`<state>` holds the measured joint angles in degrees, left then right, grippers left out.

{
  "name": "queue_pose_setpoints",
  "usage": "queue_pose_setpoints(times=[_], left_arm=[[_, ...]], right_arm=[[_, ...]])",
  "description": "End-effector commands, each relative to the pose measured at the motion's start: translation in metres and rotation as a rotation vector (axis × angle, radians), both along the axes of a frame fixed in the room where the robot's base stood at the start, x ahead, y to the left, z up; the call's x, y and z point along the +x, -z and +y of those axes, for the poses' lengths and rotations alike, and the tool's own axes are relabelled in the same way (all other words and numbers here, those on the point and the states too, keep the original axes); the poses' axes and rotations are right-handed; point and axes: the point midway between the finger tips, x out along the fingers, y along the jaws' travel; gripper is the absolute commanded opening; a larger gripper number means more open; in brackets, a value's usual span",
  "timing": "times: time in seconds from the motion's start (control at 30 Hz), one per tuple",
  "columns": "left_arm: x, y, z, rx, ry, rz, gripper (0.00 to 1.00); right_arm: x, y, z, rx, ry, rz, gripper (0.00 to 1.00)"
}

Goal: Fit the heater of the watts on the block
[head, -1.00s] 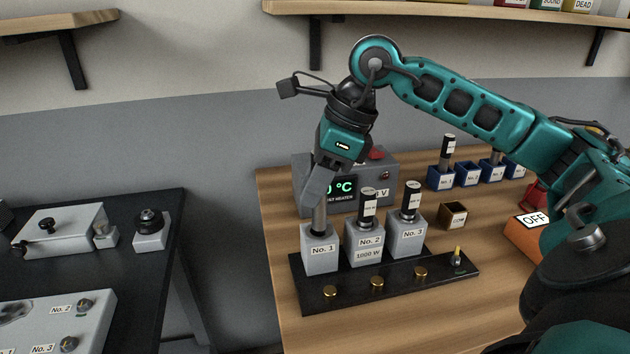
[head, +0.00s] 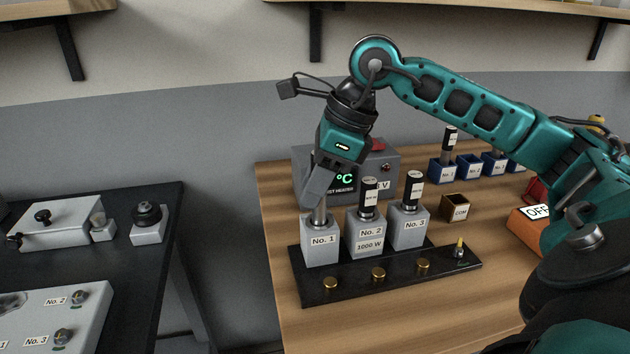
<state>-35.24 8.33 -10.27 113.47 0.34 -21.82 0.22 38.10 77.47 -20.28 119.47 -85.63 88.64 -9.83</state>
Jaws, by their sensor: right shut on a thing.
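My right gripper (head: 318,206) is shut on a grey metal heater (head: 319,215). The heater stands upright at the top of the grey socket No. 1 (head: 321,252), its lower end inside. The gripper hides its upper part. Socket No. 2 (head: 365,232), with a "1000 W" label (head: 369,247), and socket No. 3 (head: 408,238) each have a black-topped heater (head: 369,198) (head: 413,190) standing in them. The three sockets stand on a black base (head: 345,292). My left gripper is not in view.
A grey tester (head: 300,180) with a green °C display stands behind the sockets. A brown COM box (head: 460,213), blue holders (head: 468,166) with heaters and an orange unit (head: 520,228) marked OFF are to the right. A black bench (head: 128,292) is at left.

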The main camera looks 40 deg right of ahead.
Motion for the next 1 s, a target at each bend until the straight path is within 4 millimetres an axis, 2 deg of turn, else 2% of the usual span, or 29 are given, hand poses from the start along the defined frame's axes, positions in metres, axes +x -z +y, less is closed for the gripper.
queue_pose_setpoints(times=[1.0], left_arm=[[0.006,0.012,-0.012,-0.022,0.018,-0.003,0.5]], right_arm=[[0.0,0.032,0.0,0.0,0.0,-0.001,0.0]])
